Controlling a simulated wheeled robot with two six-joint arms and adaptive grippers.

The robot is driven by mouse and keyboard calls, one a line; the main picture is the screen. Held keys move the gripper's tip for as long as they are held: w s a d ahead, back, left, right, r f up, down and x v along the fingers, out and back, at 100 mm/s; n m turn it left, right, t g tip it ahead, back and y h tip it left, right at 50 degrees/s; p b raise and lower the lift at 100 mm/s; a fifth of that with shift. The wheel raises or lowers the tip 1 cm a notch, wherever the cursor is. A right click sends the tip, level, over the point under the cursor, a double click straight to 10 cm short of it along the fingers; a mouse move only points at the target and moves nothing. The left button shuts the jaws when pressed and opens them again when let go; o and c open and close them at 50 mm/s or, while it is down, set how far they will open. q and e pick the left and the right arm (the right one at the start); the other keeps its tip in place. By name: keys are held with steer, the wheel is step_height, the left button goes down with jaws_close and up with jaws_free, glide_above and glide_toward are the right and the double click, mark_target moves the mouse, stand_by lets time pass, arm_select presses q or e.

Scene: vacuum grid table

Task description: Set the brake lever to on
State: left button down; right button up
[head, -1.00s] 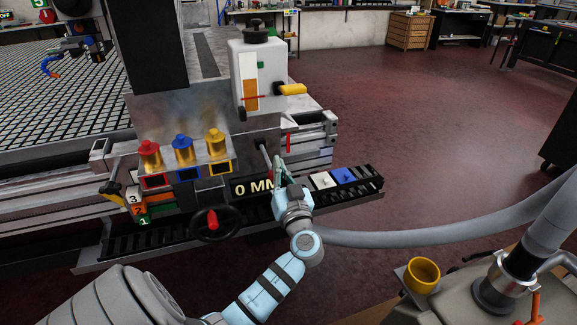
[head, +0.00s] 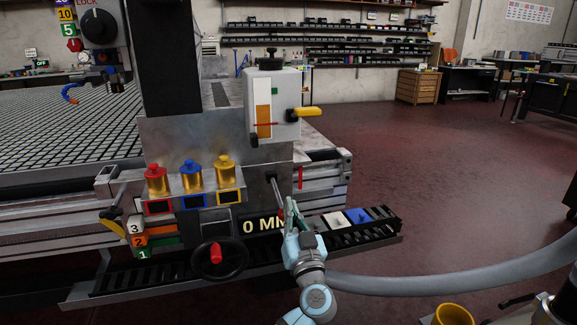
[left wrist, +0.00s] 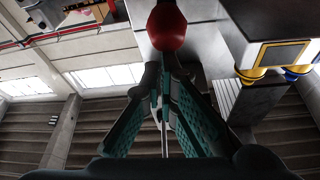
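A metal lever rod (head: 275,187) comes out of the machine front, with a red ball knob (head: 281,213) at its lower end. I read no brake label on it. The red knob (left wrist: 167,27) fills the top middle of the left wrist view. My left gripper (head: 290,205) is right at the knob. In the left wrist view its green-padded fingers (left wrist: 163,75) converge, tips close together, just below the knob. They look shut with nothing clearly between them; contact with the knob cannot be told. My right gripper is not in view.
A yellow handle (head: 306,112) sticks out of the white gauge box (head: 272,105). A black handwheel (head: 217,257) with a red knob and three coloured caps (head: 190,177) are to the left. A black slotted rail (head: 368,232) runs below. A grey hose (head: 450,283) crosses the floor.

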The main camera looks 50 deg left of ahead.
arm_select(q)
steer(key=shift+f, duration=0.35)
steer(key=v, duration=0.7)
steer(key=shift+d+r, duration=0.2)
steer(key=shift+r, duration=0.05)
steer(key=shift+s, duration=0.1)
